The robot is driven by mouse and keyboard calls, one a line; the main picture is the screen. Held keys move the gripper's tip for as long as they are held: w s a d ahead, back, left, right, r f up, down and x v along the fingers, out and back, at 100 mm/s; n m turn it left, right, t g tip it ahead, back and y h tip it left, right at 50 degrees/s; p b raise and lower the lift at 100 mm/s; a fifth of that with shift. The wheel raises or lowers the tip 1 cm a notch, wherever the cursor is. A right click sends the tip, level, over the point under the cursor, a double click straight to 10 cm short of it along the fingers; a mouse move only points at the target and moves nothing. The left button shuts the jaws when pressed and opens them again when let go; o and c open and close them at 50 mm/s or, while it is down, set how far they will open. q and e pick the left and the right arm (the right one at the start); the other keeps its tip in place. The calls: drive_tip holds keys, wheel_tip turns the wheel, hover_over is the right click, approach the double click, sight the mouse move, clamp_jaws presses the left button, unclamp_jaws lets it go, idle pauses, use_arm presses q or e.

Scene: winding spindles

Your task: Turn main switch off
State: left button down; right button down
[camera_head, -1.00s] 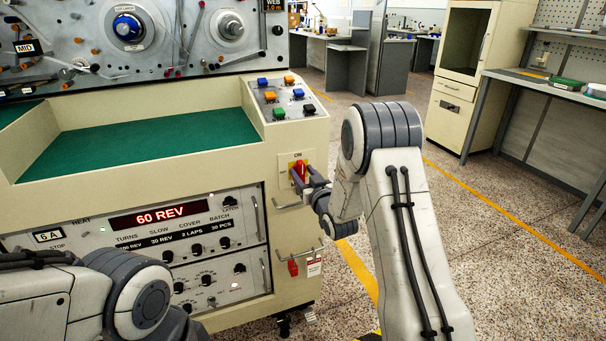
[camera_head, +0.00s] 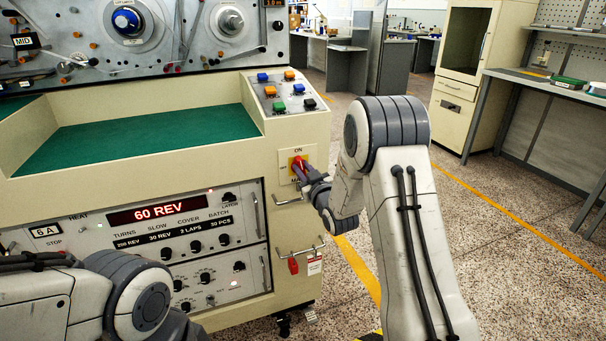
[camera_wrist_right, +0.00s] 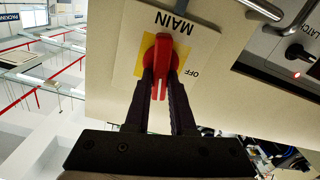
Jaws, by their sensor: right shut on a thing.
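The main switch is a red rotary handle (camera_wrist_right: 161,62) on a yellow and white plate marked MAIN and OFF, seen upside down in the right wrist view. In the head view the red handle (camera_head: 297,161) shows on the machine's front, below the word ON. My right gripper (camera_wrist_right: 162,78) is shut on the handle, with one dark finger on each side; the same gripper (camera_head: 302,170) covers part of the plate in the head view. The handle's exact angle against the marks is hard to tell. My left arm shows at the lower left, its gripper out of view.
The control panel (camera_head: 225,240) is lit and reads 60 REV. Coloured push buttons (camera_head: 285,94) sit above the switch. Open floor lies to the right.

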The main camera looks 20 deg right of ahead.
drive_tip(key=n+b, duration=0.2)
drive_tip(key=n, duration=0.1)
drive_tip(key=n+b, duration=0.1)
drive_tip(key=b, duration=0.1)
drive_tip(key=shift+a+f+n, duration=0.25)
drive_tip(key=shift+f+n, duration=0.05)
drive_tip(key=shift+f, duration=0.05)
drive_tip(key=n+b, duration=0.7)
drive_tip(key=shift+a+f, duration=0.2)
drive_tip(key=shift+f, duration=0.1)
drive_tip(key=shift+n+b, duration=1.75)
drive_tip(key=shift+n, duration=0.25)
drive_tip(key=c, duration=0.8)
unclamp_jaws()
drive_tip(key=shift+o, duration=0.2)
drive_tip(key=s+p, duration=0.1)
drive_tip(key=s, duration=0.9)
drive_tip(key=shift+s+d, duration=0.15)
drive_tip(key=shift+s, duration=0.15)
